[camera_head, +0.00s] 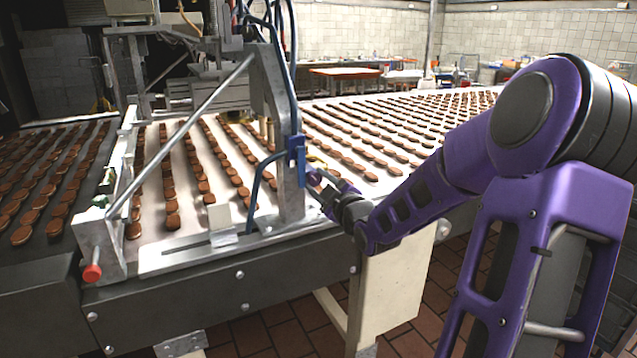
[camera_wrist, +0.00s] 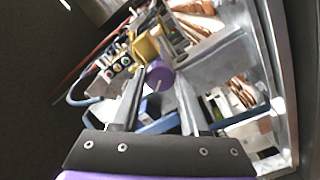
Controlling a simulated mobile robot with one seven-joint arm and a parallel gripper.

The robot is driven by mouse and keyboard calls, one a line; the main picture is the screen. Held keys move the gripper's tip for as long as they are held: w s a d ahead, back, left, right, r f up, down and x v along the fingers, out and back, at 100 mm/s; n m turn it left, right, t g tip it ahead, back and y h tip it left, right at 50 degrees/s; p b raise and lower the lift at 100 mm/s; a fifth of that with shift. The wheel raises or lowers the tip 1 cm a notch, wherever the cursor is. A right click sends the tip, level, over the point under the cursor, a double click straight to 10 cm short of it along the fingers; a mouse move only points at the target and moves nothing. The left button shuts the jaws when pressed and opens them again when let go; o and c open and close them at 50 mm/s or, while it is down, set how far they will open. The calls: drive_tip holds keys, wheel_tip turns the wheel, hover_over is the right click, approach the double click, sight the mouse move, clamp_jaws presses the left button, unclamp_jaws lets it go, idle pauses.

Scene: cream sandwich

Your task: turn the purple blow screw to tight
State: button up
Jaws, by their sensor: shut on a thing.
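The purple blow screw shows in the wrist view as a small round purple knob (camera_wrist: 160,76) between my fingertips. My gripper (camera_wrist: 157,88) is shut on it, with one finger on each side. In the head view my gripper (camera_head: 314,180) reaches left to the blue bracket (camera_head: 297,150) on the grey metal post of the machine. The purple screw cannot be made out in the head view. How far the screw is turned cannot be told.
Blue hoses (camera_head: 291,60) run down the post close to my gripper. A conveyor (camera_head: 335,172) with rows of brown biscuits lies behind and to both sides. A brass-coloured block (camera_wrist: 146,46) and several small fittings sit just beyond the knob.

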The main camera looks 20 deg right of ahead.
clamp_jaws()
drive_tip(key=shift+r, duration=0.1)
drive_tip(key=m+p, duration=0.2)
drive_tip(key=m, duration=0.3)
drive_tip(key=shift+m, duration=0.4)
drive_tip(key=m+p, duration=0.3)
drive_tip(key=m, duration=0.4)
drive_tip(key=shift+r+p, duration=0.1)
drive_tip(key=shift+p, duration=0.2)
drive_tip(key=m+p, duration=0.3)
drive_tip(key=m, duration=0.3)
drive_tip(key=shift+m, duration=0.3)
drive_tip(key=m+p, duration=0.2)
drive_tip(key=m, duration=0.3)
drive_tip(key=shift+m, duration=0.7)
